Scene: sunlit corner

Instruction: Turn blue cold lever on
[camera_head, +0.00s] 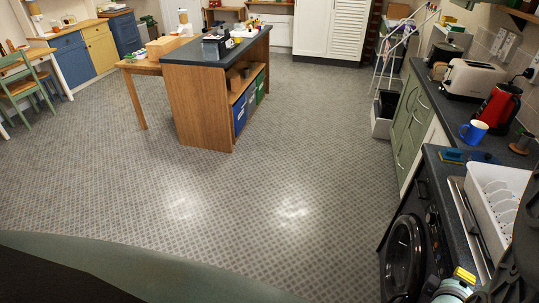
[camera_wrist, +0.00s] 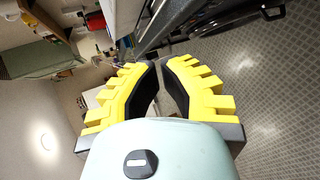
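I cannot make out the blue cold lever, or any tap, in either view. In the wrist view my gripper (camera_wrist: 158,65) shows two yellow ribbed fingers with black inner pads. The fingertips lean together and almost meet, with nothing seen between them. In the head view a small part of my gripper (camera_head: 463,276) shows at the lower right, beside the counter's front edge and near the round-doored machine. The area at the far right edge of the head view is partly hidden by a dark part of my arm.
The right counter holds a white dish rack (camera_head: 497,205), a blue mug (camera_head: 473,131), a red kettle (camera_head: 499,107) and a toaster (camera_head: 472,79). A black round-doored machine (camera_head: 404,255) sits beneath. A wooden island (camera_head: 199,103) stands at the back. The patterned floor (camera_head: 290,185) between is clear.

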